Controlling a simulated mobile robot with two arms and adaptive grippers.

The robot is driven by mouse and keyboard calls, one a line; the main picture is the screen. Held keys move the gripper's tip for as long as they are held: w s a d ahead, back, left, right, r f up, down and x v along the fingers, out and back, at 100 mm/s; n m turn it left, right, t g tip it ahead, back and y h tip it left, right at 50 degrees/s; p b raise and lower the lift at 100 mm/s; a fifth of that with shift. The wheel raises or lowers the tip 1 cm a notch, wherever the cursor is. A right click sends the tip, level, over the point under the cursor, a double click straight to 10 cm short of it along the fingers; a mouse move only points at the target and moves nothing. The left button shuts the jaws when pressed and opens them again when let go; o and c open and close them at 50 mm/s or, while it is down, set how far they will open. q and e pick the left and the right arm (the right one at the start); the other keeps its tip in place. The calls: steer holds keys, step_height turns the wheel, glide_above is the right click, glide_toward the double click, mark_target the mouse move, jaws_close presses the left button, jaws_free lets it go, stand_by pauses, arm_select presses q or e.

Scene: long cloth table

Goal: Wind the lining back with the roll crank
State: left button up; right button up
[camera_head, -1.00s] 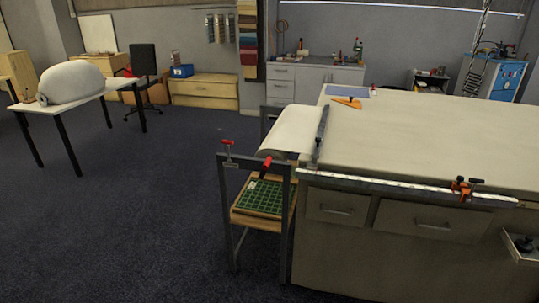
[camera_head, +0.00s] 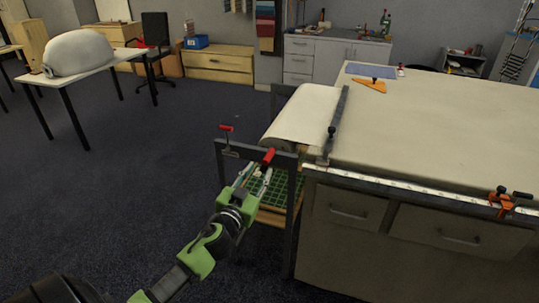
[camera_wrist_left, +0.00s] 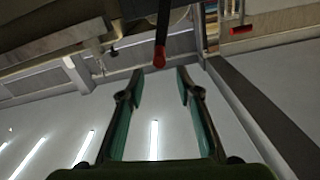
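The lining (camera_head: 305,112) is a white sheet running from the near edge of the cloth table down over a roll held in a dark metal frame (camera_head: 257,152). The roll crank has a red handle (camera_head: 268,156) at the frame's near side. My left gripper (camera_head: 257,170) is just below and left of that handle. In the left wrist view its two fingers (camera_wrist_left: 160,73) stand apart and empty. A red-ended black rod (camera_wrist_left: 159,57), apparently the crank handle, lies just beyond and between the fingertips, apart from both. My right gripper is not in view.
A second red handle (camera_head: 226,128) stands on the frame's left end. A dark bar (camera_head: 337,125) lies across the lining at the table edge (camera_head: 430,150). An orange clamp (camera_head: 505,203) sits on the front rail. A green gridded mat (camera_head: 289,185) lies below the roll.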

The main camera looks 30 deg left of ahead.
mark_target(269, 155)
arm_select(q)
steer(key=b+x, duration=0.1)
steer(key=x, duration=0.9)
steer(key=shift+w+a+f, duration=0.1)
steer(key=shift+w+f, duration=0.05)
jaws_close()
